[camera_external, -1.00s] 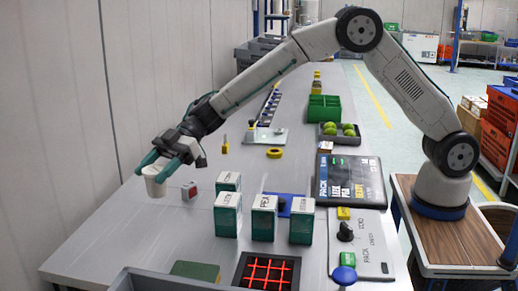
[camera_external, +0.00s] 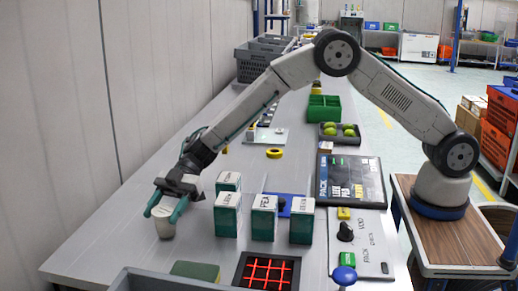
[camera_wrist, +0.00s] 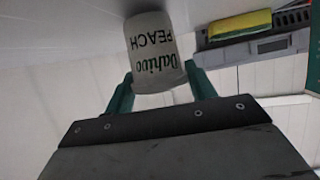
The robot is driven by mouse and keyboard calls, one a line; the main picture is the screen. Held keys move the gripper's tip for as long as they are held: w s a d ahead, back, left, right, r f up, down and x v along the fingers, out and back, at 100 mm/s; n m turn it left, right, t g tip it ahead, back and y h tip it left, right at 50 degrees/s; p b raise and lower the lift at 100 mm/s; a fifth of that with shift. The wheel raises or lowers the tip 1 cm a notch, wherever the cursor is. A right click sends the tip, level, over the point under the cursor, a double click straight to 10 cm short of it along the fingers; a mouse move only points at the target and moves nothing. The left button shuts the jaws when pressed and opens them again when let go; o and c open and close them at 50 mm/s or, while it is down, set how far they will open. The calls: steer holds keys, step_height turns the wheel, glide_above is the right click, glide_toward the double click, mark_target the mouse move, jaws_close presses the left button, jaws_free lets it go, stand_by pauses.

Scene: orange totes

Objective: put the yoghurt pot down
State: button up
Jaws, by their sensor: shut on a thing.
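The yoghurt pot (camera_external: 164,228) is a small white cup at the left of the grey table in the external view. In the wrist view the pot (camera_wrist: 153,50) shows dark lettering with "PEACH", upside down in the picture. My gripper (camera_external: 166,210) has its green fingers on both sides of the pot and is shut on it. The fingers also show in the wrist view (camera_wrist: 158,85). The pot looks upright and at or very near the table top; I cannot tell whether its base touches.
Several green-and-white cartons (camera_external: 227,215) stand to the right of the pot. A grey crate (camera_external: 160,281) is at the front edge, with a green-and-yellow block (camera_external: 195,270) beside it. The table around the pot's left and front is clear.

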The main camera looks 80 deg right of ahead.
steer(key=shift+f, duration=0.2)
steer(key=o, duration=1.1)
steer(key=shift+c, duration=0.2)
